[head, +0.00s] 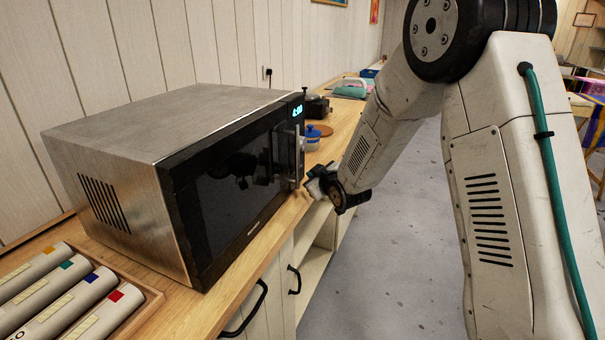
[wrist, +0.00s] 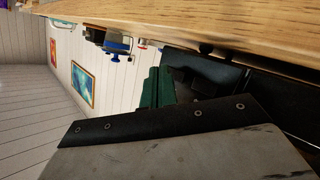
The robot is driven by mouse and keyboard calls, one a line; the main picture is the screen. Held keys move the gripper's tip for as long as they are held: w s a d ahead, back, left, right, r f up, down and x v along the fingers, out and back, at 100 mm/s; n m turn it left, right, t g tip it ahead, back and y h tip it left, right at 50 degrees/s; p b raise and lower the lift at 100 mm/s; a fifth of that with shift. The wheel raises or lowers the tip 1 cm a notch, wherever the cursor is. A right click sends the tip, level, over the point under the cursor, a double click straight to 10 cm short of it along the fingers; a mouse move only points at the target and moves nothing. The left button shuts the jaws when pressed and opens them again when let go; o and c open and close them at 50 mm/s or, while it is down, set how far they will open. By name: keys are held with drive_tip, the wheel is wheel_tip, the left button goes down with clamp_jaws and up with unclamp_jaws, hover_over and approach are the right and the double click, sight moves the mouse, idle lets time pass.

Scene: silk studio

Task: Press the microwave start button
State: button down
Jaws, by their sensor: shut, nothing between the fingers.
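The microwave (head: 223,195) stands on the wooden counter, with a brushed metal case and a dark glass front. Its lit blue display (head: 298,111) is at the top of the narrow control panel at the right end of the front. I cannot make out the start button. My gripper (head: 312,180) is shut and empty, just in front of the lower right end of the microwave front. I cannot tell whether it touches the panel. In the wrist view its green fingers (wrist: 154,88) show beside a dark surface that looks like the microwave front (wrist: 215,70).
A tray of rolls with coloured tags (head: 60,295) lies at the near left. Cabinets with black handles (head: 259,310) are below. The floor (head: 390,270) is clear.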

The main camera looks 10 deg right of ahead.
drive_tip(key=shift+w+a, duration=0.1)
idle(0.4)
drive_tip(key=shift+w+a, duration=0.2)
drive_tip(key=shift+a, duration=0.05)
